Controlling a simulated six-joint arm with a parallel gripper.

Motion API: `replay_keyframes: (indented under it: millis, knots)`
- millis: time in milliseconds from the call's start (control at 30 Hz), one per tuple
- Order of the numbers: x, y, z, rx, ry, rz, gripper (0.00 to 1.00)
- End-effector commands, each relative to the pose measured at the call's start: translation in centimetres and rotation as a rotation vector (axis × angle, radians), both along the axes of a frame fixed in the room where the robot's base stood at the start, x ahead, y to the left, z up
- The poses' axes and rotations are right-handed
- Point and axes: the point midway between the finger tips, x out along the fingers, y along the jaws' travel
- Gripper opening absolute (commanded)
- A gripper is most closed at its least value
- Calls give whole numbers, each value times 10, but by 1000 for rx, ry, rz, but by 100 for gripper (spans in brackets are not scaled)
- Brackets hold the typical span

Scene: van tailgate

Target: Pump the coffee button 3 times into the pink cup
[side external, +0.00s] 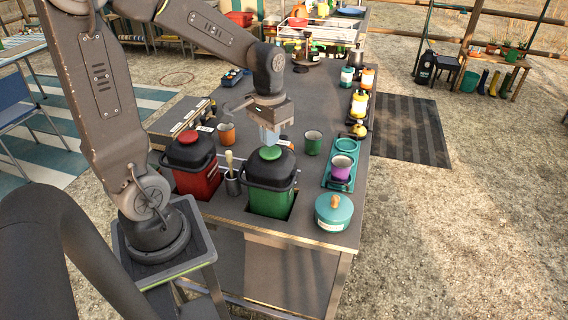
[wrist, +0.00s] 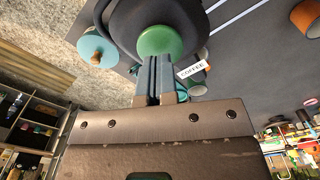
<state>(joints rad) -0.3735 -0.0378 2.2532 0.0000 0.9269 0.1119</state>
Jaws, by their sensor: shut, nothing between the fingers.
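The coffee pot (side external: 270,200) is a green dispenser with a black top, set in a cutout at the counter's front edge. Its round green button (side external: 271,153) is on top; in the wrist view the button (wrist: 160,41) is beside a "COFFEE" label (wrist: 191,69). My gripper (side external: 269,142) is shut and empty, pointing down at the button; its tips (wrist: 157,58) overlap the button's edge in the wrist view. I cannot tell whether they touch it. A pinkish-purple cup (side external: 341,173), the only pink-looking one, stands on a teal tray (side external: 347,146) right of the pot.
A red dispenser with a red button (side external: 188,137) stands left of the coffee pot, with a utensil holder (side external: 233,182) between them. An orange cup (side external: 227,134) and a green cup (side external: 313,142) stand behind. A teal lidded pot (side external: 334,211) is at the front right corner. Bottles line the right edge.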

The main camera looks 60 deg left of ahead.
Motion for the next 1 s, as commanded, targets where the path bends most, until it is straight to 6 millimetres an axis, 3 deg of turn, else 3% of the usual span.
replay_keyframes:
  millis: [1000]
  knots:
    - [0, 0, -35, 0, 1, 0, 0]
